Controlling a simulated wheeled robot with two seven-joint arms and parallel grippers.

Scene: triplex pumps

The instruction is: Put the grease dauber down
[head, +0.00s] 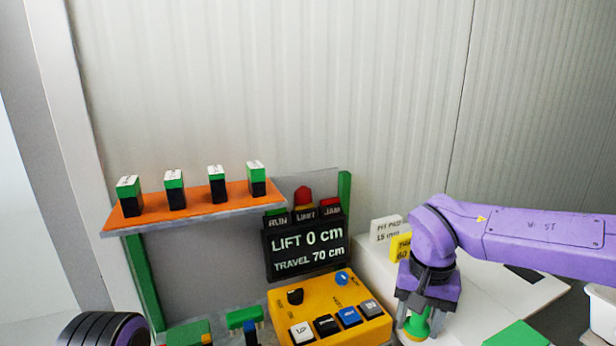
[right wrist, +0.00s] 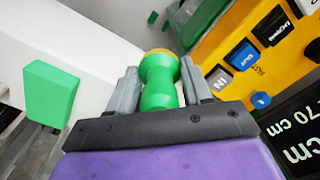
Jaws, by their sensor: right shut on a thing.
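The grease dauber shows as a green, waisted handle (head: 417,325) with an orange-yellow edge at its far end. My right gripper (head: 422,309) points down and is shut around it, over the near part of the white surface. In the right wrist view the dauber (right wrist: 159,88) stands between the two grey fingers of my right gripper (right wrist: 160,82). Whether its lower end touches the surface I cannot tell. My left gripper is out of view.
A yellow control box (head: 330,308) with knobs and buttons stands left of my right gripper. A black display (head: 305,249) reads "LIFT 0 cm, TRAVEL 70 cm". White (head: 386,229) and yellow (head: 402,248) signs stand behind the gripper. A green block (head: 517,335) lies to the right; white surface (head: 480,300) between is bare.

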